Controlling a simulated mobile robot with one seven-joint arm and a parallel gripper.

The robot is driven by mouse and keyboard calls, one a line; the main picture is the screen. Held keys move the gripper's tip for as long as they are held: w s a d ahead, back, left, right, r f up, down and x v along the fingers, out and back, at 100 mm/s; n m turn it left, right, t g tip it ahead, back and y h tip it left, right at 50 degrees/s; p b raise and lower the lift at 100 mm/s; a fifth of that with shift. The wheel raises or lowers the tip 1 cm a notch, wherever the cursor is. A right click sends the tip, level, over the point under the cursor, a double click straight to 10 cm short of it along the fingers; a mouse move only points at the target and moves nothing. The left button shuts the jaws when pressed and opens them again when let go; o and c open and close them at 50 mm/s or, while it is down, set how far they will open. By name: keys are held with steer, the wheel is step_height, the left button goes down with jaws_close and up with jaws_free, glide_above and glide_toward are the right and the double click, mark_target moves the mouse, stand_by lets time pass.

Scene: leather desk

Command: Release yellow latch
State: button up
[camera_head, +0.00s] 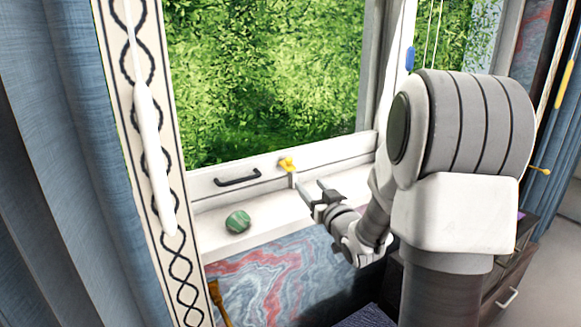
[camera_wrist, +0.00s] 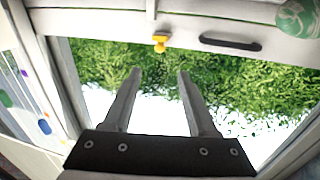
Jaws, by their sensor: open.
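The yellow latch (camera_head: 287,163) sits on the white lower window frame, to the right of the dark handle. It also shows in the wrist view (camera_wrist: 160,42), above and ahead of my fingertips. My gripper (camera_head: 311,192) is just below and to the right of the latch in the head view. Its two fingers are apart with nothing between them, as the wrist view (camera_wrist: 159,74) also shows. The fingers look apart from the latch, though the exact gap is hard to judge. The window looks shut in the head view.
A dark handle (camera_head: 238,178) is fixed to the window frame left of the latch. A green striped round object (camera_head: 238,221) rests on the white sill (camera_head: 275,212). A patterned strip with a hanging white cord pull (camera_head: 153,150) stands at the left. Marbled wall lies below the sill.

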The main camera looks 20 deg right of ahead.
mark_target(290, 163)
steer(key=w+b, duration=0.1)
steer(key=w, duration=1.4)
steer(key=shift+w, duration=0.2)
steer(key=shift+c, duration=0.2)
jaws_close()
